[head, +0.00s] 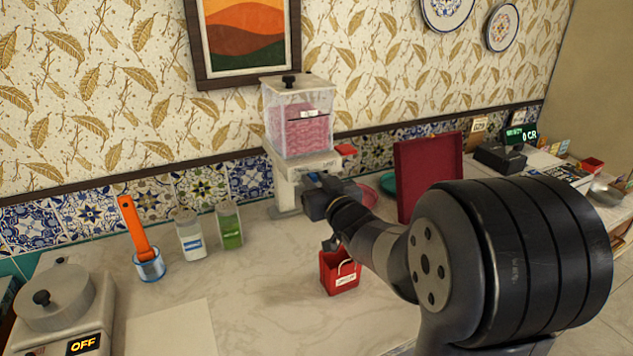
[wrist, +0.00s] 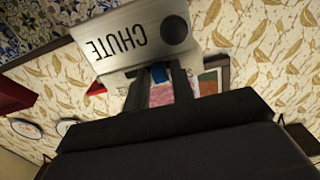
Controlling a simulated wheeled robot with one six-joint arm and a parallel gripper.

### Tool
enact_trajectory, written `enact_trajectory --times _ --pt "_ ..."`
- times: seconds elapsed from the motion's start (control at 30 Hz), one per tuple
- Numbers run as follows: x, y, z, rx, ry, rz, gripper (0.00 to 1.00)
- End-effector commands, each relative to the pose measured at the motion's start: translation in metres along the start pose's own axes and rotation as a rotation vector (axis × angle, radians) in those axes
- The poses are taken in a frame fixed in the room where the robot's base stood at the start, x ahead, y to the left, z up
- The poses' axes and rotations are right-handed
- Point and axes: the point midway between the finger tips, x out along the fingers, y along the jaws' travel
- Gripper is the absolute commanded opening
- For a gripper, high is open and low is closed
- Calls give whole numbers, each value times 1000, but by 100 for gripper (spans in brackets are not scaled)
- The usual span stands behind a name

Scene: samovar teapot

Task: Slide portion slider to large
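The dispenser has a clear hopper (head: 302,130) with pink contents on a pale base (head: 283,190), against the back wall. My gripper (head: 318,186) is at the front of this base, partly hidden by my own wrist.
A red bag (head: 338,273) stands on the counter (head: 240,300) below my wrist. An orange-handled scoop (head: 137,230) in a blue cup and two jars (head: 190,235) stand at left. A red upright panel (head: 425,175) is at right.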

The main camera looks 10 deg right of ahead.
Motion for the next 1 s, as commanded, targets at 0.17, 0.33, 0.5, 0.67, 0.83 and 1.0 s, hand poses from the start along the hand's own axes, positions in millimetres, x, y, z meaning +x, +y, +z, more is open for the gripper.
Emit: enact_trajectory --times 0.17,0.33,0.5,0.67,0.83,1.0 --pt "0 0 0 0 0 0 9" --pt "0 0 0 0 0 0 0" --pt "0 0 0 0 0 0 0" --pt "0 1 0 0 0 1 0" --pt "0 20 -1 -1 -1 5 0" --pt "0 34 -1 -1 0 1 0"
